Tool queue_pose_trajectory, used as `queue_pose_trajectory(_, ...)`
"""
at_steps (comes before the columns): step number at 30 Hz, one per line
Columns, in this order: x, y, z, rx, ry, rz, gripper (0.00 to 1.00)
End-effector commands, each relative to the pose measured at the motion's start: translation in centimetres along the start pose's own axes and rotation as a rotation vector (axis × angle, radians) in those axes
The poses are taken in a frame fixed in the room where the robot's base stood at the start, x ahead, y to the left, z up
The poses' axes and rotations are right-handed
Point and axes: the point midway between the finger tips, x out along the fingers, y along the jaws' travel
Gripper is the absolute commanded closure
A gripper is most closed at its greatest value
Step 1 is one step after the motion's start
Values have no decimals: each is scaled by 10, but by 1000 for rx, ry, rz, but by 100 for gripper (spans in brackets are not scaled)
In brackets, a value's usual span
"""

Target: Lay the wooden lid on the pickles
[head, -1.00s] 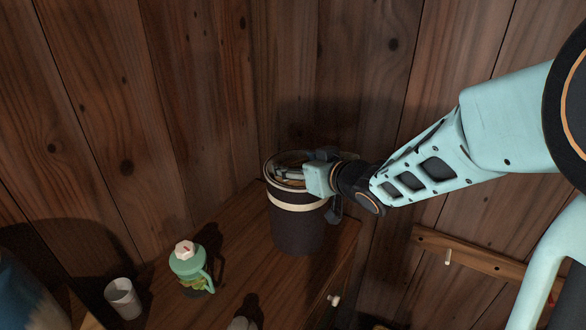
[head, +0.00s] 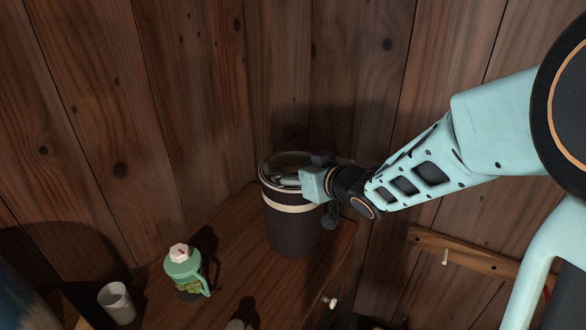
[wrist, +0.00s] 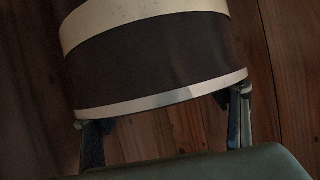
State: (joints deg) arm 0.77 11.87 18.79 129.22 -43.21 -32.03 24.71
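A dark tub with pale bands (head: 292,225) stands upright on a wooden cabinet top in the head view. Its side and pale rim also show in the wrist view (wrist: 150,62). The inside of the mouth is dark and partly hidden by the gripper. I cannot make out the wooden lid or the pickles for certain.
A green bottle with a white cap (head: 184,268) and a pale cup (head: 117,302) stand to the left on the cabinet top (head: 225,262). Plank walls rise close behind the tub. A peg rail (head: 470,262) is on the wall at right.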

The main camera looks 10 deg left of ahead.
Motion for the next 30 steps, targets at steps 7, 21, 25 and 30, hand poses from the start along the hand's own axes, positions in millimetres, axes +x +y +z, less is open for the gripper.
queue_pose_trajectory(7,-3,0,-7,0,1,0,31)
queue_pose_trajectory(21,-76,1,-17,1,-1,3,31)
queue_pose_trajectory(25,-96,1,-16,2,-1,2,31)
queue_pose_trajectory(30,-116,0,-13,-1,1,2,31)
